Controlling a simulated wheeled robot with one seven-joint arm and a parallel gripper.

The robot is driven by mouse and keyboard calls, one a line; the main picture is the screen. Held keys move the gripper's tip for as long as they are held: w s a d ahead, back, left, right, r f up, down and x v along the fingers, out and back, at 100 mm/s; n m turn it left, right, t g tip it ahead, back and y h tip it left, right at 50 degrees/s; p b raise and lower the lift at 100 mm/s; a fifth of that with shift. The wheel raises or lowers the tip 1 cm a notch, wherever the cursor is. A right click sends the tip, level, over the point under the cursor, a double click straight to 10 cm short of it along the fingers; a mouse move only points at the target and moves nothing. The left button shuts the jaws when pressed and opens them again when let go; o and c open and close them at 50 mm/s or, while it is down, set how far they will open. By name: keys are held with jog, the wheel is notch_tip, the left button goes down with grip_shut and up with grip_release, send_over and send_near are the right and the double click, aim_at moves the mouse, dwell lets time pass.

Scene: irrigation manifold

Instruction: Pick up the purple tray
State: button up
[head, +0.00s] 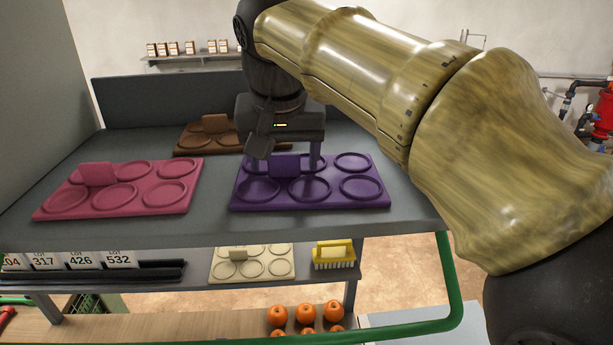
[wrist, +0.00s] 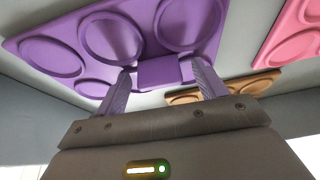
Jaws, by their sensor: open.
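In the wrist view the purple tray (wrist: 130,38) fills the upper left, and the grip block (wrist: 158,73) sits between the two fingers of my gripper (wrist: 160,85). I cannot tell whether either finger touches the block.
A pink tray (head: 150,196) lies to the left and a brown tray (head: 190,138) behind, on the same shelf top (head: 215,222). A cream tray (head: 270,267) and a yellow brush (head: 333,256) are on the shelf below. Orange fruits (head: 306,313) sit lower. A green rail (head: 450,280) runs in front.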

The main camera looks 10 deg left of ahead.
jog(key=c, duration=1.1)
jog(key=shift+r, duration=0.1)
jog(key=shift+r+p, duration=0.5)
jog(key=shift+r, duration=4.4)
